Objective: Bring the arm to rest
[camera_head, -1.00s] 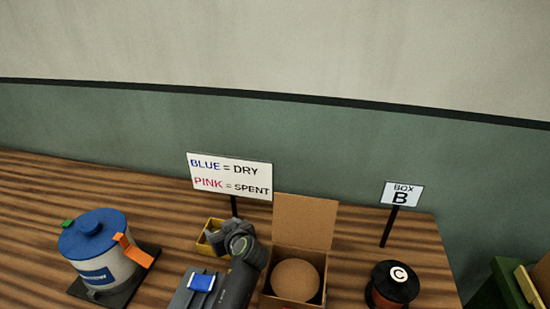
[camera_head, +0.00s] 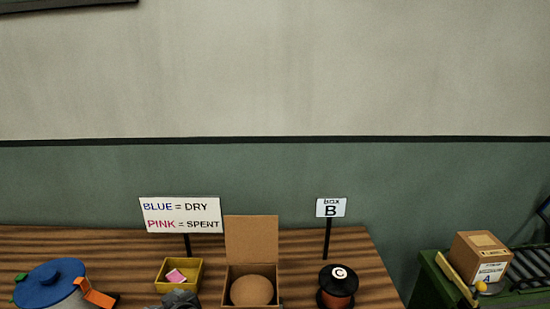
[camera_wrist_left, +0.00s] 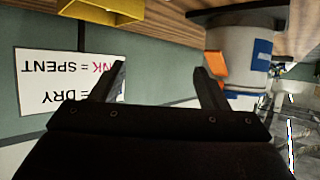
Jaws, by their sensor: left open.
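My left gripper (camera_wrist_left: 158,85) shows in the left wrist view with its two dark fingers apart and nothing between them. In that view the sign and table appear upside down, and the fingers point toward the green wall. In the head view only a dark grey part of my arm shows at the bottom edge, in front of the yellow bin (camera_head: 180,275); the fingers are not visible there. My right gripper is in neither view.
A blue-lidded canister (camera_head: 50,286) with an orange latch stands left. An open cardboard box (camera_head: 251,240), a spool marked C (camera_head: 338,285) and two signs stand on the wooden table (camera_head: 80,243). A closed carton (camera_head: 481,257) sits right, by a conveyor. The wall (camera_head: 300,180) is behind.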

